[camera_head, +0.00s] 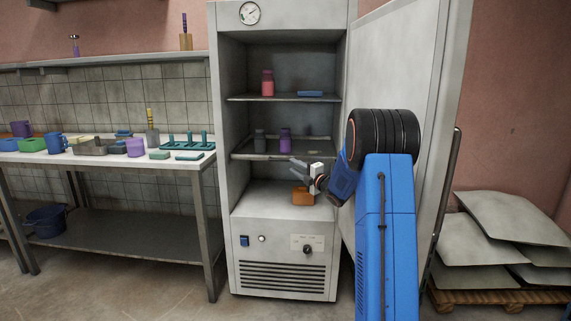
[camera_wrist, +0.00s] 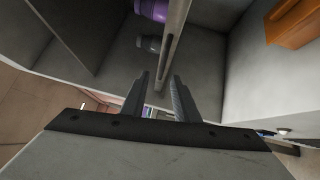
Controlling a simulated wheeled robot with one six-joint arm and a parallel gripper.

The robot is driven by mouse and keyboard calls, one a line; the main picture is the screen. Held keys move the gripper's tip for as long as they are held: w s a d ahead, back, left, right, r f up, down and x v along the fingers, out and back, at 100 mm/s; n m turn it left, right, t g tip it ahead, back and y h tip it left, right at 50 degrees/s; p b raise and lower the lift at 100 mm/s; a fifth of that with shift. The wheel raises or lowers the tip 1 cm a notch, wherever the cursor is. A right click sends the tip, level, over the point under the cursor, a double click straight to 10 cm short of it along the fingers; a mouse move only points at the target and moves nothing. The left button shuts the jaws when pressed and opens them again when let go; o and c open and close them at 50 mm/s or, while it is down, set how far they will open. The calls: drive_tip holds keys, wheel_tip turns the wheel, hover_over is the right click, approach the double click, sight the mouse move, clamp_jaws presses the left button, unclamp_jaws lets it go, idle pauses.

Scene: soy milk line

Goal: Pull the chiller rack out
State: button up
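The chiller (camera_head: 225,200) stands open, its door (camera_head: 395,60) swung out to the right. The chiller rack (camera_head: 262,155) is the middle shelf, with a pale front bar; it appears to sit inside the cabinet. A dark grey jar (camera_head: 260,141) and a purple jar (camera_head: 285,140) stand on it. My gripper (camera_head: 295,169) is just in front of the rack's right part. In the wrist view my gripper (camera_wrist: 160,76) has its fingers apart, and the rack's front bar (camera_wrist: 174,45) shows between them. I cannot tell whether the bar is within finger depth or touching.
An upper shelf (camera_head: 250,97) holds a red bottle (camera_head: 267,82) and a blue flat item (camera_head: 311,93). An orange box (camera_head: 303,196) sits on the chiller floor below my gripper. A worktable (camera_head: 185,162) stands left; sacks (camera_head: 510,217) lie on a pallet at right.

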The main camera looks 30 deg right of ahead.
drive_tip(key=d+x, duration=0.1)
drive_tip(key=x, duration=0.6)
drive_tip(key=shift+w+a+f+n, duration=0.25)
drive_tip(key=shift+w+a+n, duration=0.05)
drive_tip(key=shift+w+n, duration=0.1)
drive_tip(key=shift+s, duration=0.1)
clamp_jaws()
